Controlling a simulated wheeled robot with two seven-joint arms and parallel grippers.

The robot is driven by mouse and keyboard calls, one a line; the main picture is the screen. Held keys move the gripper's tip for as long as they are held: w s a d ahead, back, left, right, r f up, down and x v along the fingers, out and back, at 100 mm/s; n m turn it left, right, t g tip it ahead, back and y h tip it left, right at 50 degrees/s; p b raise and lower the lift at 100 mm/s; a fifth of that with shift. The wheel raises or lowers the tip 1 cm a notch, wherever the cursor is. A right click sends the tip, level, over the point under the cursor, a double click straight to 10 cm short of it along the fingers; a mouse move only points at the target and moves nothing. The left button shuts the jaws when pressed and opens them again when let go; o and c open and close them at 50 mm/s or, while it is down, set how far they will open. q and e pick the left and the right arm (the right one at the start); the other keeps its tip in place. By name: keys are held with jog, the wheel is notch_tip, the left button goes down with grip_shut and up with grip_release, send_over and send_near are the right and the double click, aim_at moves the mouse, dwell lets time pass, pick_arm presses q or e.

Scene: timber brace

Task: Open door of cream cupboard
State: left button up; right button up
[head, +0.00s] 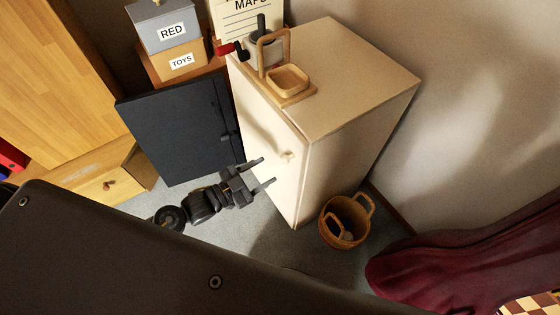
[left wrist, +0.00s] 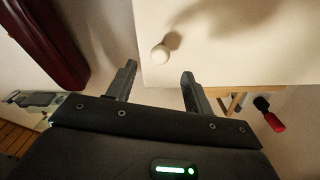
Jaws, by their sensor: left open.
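The cream cupboard (head: 345,85) stands right of centre in the head view, and its door (head: 262,130) looks shut. A small round cream knob (head: 287,156) sits on the door near the upper right edge. My left gripper (head: 265,172) is open and empty in front of the door, a little below and left of the knob in the head view. In the left wrist view the knob (left wrist: 160,54) shows just beyond and between the fingertips (left wrist: 159,72), apart from them, with the pale door (left wrist: 230,40) behind it. My right gripper is not in view.
A wicker basket (head: 345,222) is on the floor at right, near dark red cloth (head: 450,262).

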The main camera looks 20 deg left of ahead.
pick_arm(q)
jog(key=x, duration=0.6)
jog(key=shift+w, duration=0.15)
grip_shut()
